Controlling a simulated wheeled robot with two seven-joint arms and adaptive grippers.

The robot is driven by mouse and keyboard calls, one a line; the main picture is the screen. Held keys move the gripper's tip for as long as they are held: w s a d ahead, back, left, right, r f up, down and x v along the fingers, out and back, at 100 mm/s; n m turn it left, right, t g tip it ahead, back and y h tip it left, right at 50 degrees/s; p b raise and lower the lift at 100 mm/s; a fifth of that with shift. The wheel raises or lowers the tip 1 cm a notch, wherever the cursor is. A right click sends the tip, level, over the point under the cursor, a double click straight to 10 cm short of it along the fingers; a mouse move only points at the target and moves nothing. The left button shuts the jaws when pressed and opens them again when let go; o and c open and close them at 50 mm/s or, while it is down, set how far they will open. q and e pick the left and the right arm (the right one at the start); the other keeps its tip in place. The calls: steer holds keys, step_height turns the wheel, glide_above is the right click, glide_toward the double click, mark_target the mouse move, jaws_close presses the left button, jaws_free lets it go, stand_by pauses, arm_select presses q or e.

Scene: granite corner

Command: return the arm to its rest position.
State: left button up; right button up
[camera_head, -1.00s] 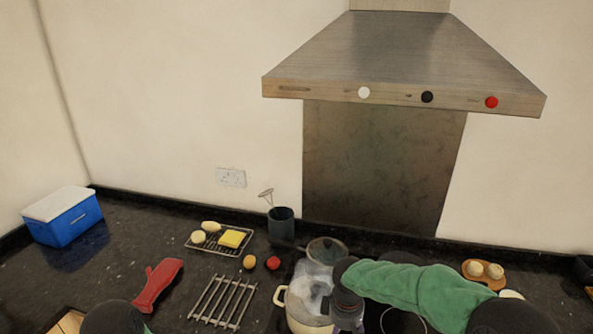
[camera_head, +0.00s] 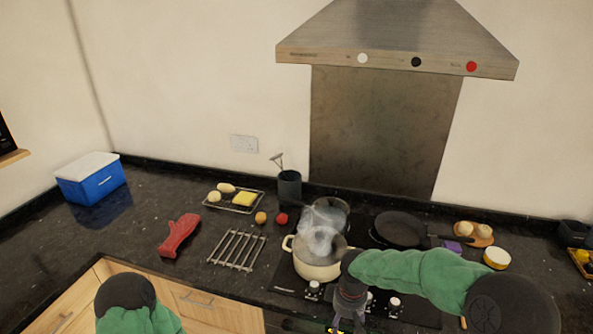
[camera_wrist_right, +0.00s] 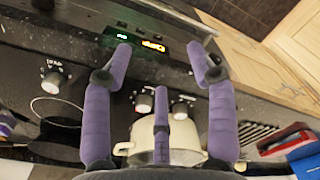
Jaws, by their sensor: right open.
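My right arm (camera_head: 415,275), in a green sleeve, reaches in from the right in the head view. Its gripper (camera_head: 345,322) points down in front of the stove controls, near the bottom edge. In the right wrist view my right gripper (camera_wrist_right: 161,60) has its purple fingers spread wide with nothing between the tips. The cream pot (camera_head: 318,268) stands steaming on the hob, just behind that gripper; it also shows in the wrist view (camera_wrist_right: 180,153). My left arm (camera_head: 135,315) shows at the lower left; its gripper is out of frame.
A frying pan (camera_head: 400,230) sits on the hob right of the pot. Stove knobs (camera_wrist_right: 184,106) and a lit display (camera_wrist_right: 153,45) are close to the right gripper. A metal rack (camera_head: 236,250) and red mitt (camera_head: 179,236) lie left. The counter near the blue box (camera_head: 91,183) has free room.

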steer(key=s+a+f+m+y+b, duration=0.1)
steer(key=s+f+m+b, duration=0.2)
steer(key=s+f, duration=0.7)
steer(key=s+a+f+m+y+b, duration=0.2)
steer(key=s+f+m, duration=0.5)
steer(key=f, duration=1.2)
steer(key=s+b, duration=0.1)
steer(key=s, duration=0.3)
steer(key=shift+s+a+f+y, duration=0.2)
steer(key=shift+s+f+y, duration=0.05)
steer(key=shift+s+y, duration=0.05)
